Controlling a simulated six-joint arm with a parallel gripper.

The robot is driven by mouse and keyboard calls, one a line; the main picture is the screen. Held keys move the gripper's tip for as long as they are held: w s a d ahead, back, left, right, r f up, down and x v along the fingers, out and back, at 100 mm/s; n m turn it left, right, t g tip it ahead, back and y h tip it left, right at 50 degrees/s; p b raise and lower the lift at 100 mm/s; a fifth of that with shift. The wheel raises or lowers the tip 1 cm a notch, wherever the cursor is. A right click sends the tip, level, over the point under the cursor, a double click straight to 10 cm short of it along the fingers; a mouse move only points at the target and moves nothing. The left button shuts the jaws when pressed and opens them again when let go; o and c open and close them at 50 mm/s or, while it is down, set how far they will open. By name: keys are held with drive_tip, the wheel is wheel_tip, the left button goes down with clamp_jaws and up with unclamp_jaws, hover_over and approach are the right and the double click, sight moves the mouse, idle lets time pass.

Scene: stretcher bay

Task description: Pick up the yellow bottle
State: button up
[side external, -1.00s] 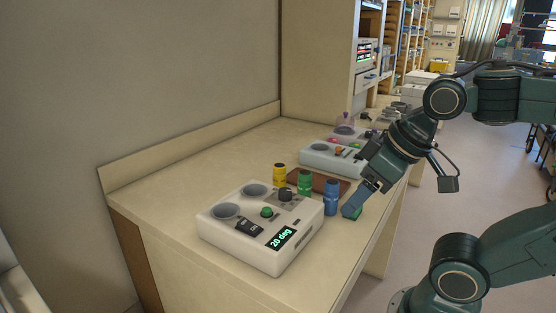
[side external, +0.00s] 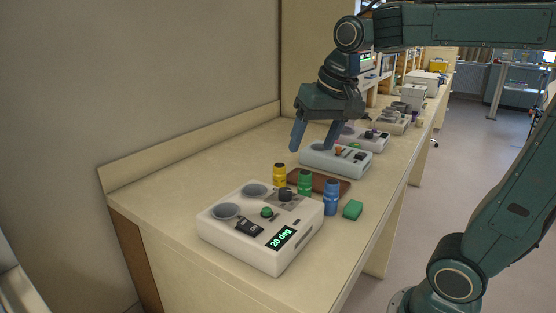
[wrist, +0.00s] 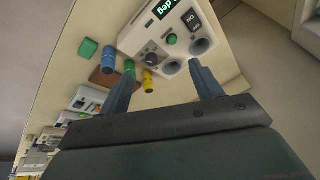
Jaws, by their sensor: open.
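The yellow bottle (side external: 279,174) stands upright on the counter, behind the white device and left of the green bottle (side external: 304,183). The blue bottle (side external: 331,197) stands to the right of the green one. My gripper (side external: 315,148) is open and empty, raised above the counter, above and a little right of the yellow bottle in the side view. In the wrist view the yellow bottle (wrist: 149,83) shows between the two fingers (wrist: 165,85), closer to the left one, and my gripper is apart from it.
The white device (side external: 262,225) with two round wells and a "20 deg" display stands in front of the bottles. A brown tray (side external: 332,186) lies behind them. A green block (side external: 352,210) sits at the right. A second device (side external: 336,160) stands farther back. The left counter is clear.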

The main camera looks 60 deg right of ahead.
drive_tip(key=w+d+m+g, duration=0.1)
drive_tip(key=w+d+m, duration=0.35)
drive_tip(key=w, duration=0.25)
drive_tip(key=m+g, duration=0.3)
drive_tip(key=m, duration=0.6)
hover_over(280, 174)
drive_tip(key=d, duration=0.2)
wheel_tip(280, 174, down, 10)
drive_tip(key=shift+n+y, duration=0.25)
drive_tip(key=shift+y, duration=0.05)
drive_tip(key=shift+w+f, duration=0.25)
drive_tip(key=shift+f, duration=1.8)
drive_tip(key=shift+w+f, duration=0.2)
drive_tip(key=shift+f, duration=1.85)
drive_tip(key=shift+f, duration=0.1)
drive_tip(key=shift+w+a+f, duration=0.1)
drive_tip(key=shift+a+f, duration=0.05)
drive_tip(key=shift+f, duration=2.35)
drive_tip(key=shift+c, duration=0.3)
